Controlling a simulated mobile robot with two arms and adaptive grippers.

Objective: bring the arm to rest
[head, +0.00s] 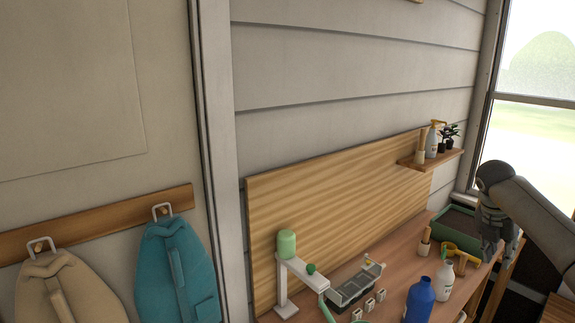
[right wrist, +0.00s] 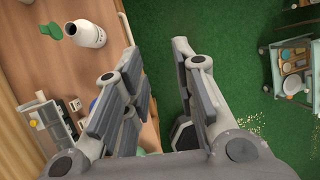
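My right gripper (head: 497,256) hangs at the right of the head view, fingers down, by the right end of the wooden bench. My right arm comes in from the right edge. In the right wrist view the right gripper (right wrist: 151,35) has its two fingers spread apart. Only green floor and the bench edge show between them, so it is empty. My left gripper is not in view.
The bench (head: 395,257) holds a blue bottle (head: 419,300), a white bottle (head: 444,281), a grey rack (head: 355,286) and a green tray (head: 455,229). A small shelf (head: 437,159) is above. A trolley (right wrist: 292,75) stands on the green floor (right wrist: 225,35).

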